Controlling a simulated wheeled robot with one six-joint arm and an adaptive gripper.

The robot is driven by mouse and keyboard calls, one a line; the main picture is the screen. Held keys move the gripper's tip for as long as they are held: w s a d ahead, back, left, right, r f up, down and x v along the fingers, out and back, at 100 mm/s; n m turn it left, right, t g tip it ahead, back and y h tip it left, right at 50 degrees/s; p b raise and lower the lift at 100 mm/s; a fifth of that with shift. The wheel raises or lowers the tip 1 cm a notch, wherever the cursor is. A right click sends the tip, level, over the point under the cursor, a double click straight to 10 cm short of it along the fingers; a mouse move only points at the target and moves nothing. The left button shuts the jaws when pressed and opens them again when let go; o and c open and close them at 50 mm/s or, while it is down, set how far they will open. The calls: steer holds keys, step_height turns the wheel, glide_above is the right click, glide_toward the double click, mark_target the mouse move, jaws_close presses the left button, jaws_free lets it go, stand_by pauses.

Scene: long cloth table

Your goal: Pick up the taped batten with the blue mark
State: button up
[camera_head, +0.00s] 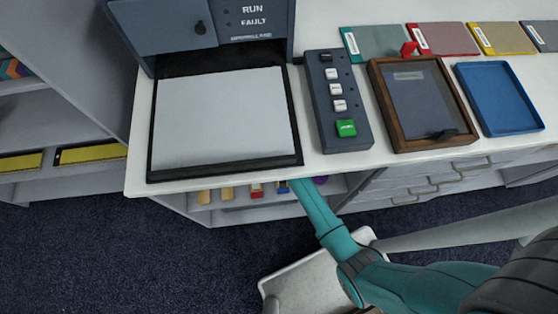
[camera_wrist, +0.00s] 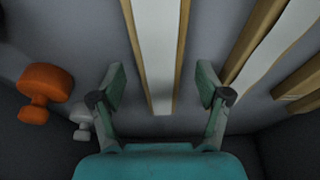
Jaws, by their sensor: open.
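In the head view, several batten ends show on the shelf under the counter. One end has a blue mark (camera_head: 283,187); the one to its left has a red mark (camera_head: 257,191). My teal arm reaches under the counter edge beside the blue-marked end, and my gripper is hidden there. In the wrist view, my gripper (camera_wrist: 161,88) is open and empty. A long wooden batten with a pale taped face (camera_wrist: 158,45) runs between the lines of its two fingers, with a gap on each side. No blue mark shows in the wrist view.
More pale-faced battens (camera_wrist: 262,50) lie close to the right finger. An orange knobbed object (camera_wrist: 45,85) and a grey one (camera_wrist: 82,122) are on the left. The counter edge (camera_head: 225,181) overhangs the shelf. A wood-framed tray (camera_head: 376,95) and blue tray (camera_head: 500,98) stand above.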

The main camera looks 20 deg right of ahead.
steer(key=shift+w+f, duration=0.15)
steer(key=shift+f, duration=0.2)
steer(key=c, duration=1.3)
